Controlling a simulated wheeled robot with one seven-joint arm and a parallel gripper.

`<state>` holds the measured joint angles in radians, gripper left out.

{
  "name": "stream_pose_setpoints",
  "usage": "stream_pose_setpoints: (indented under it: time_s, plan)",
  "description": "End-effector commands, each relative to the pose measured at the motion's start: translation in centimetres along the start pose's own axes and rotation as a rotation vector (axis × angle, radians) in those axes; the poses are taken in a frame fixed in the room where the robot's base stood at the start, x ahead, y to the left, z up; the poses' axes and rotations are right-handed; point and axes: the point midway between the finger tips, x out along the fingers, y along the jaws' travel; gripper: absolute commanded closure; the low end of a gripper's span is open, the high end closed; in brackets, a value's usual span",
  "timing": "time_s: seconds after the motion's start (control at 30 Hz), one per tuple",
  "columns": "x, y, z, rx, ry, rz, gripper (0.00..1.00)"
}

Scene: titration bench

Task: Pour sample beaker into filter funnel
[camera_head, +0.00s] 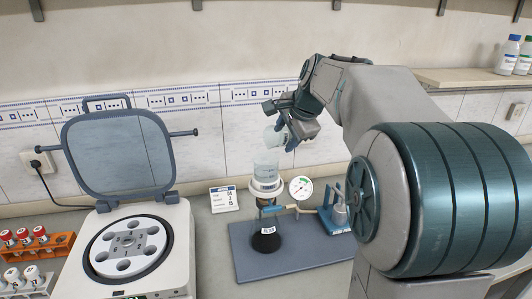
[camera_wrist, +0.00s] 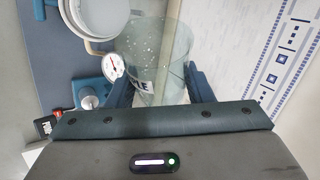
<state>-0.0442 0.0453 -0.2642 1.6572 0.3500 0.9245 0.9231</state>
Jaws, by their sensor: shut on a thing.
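The clear sample beaker (camera_head: 272,137) is held tilted just above the filter funnel in the head view. It also fills the middle of the wrist view (camera_wrist: 160,42), with small droplets or specks on its glass. My gripper (camera_head: 288,138) is shut on the beaker, with one blue finger on each side in the wrist view (camera_wrist: 163,85). The filter funnel (camera_head: 267,169) is a clear cup on a white collar above a dark flask (camera_head: 265,241). Its white rim (camera_wrist: 72,18) shows at upper left in the wrist view. I cannot tell whether liquid is flowing.
A pressure gauge (camera_head: 301,188) sits right of the funnel. The flask stands on a blue-grey base (camera_head: 250,270). An open-lidded centrifuge (camera_head: 180,222) and an orange tube rack (camera_head: 50,246) stand left. A small card (camera_head: 223,199) stands behind. A blue stand (camera_head: 335,218) is at right.

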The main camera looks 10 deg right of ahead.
Motion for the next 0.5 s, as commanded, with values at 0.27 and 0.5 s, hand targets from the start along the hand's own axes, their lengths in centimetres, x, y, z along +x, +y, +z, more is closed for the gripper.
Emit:
stream_pose_setpoints:
  time_s: [0.27,0.5]
  plan:
    - [-0.9,-0.7,-0.4,0.111,-0.158,0.047,0.78]
    - [-1.3,-1.0,-0.5,0.178,-0.258,0.075,0.78]
